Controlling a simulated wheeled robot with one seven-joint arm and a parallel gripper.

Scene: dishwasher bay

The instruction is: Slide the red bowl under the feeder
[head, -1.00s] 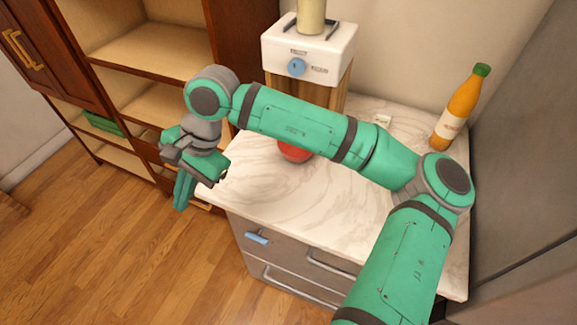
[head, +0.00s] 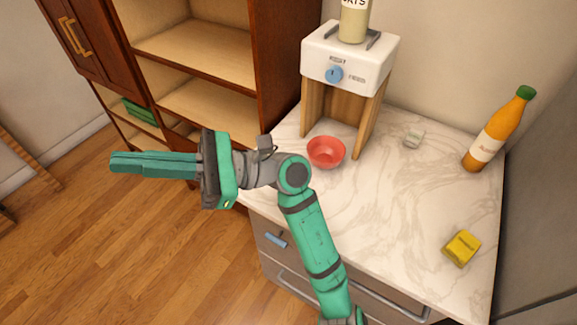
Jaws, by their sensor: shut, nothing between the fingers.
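The red bowl (head: 326,153) stands upright on the marble counter, just in front of the feeder (head: 350,62). The feeder is a white box with a blue knob on wooden legs, with a jar (head: 354,20) on top. The bowl's far edge is near the opening between the legs; I cannot tell whether any of it is under the box. My gripper (head: 114,163) is shut and empty. It points left, out over the wooden floor, well to the left of the bowl and apart from it.
An orange bottle with a green cap (head: 500,128) stands at the counter's right. A yellow block (head: 461,248) lies at the front right. The marble between is clear. A wooden shelf unit (head: 200,50) stands left.

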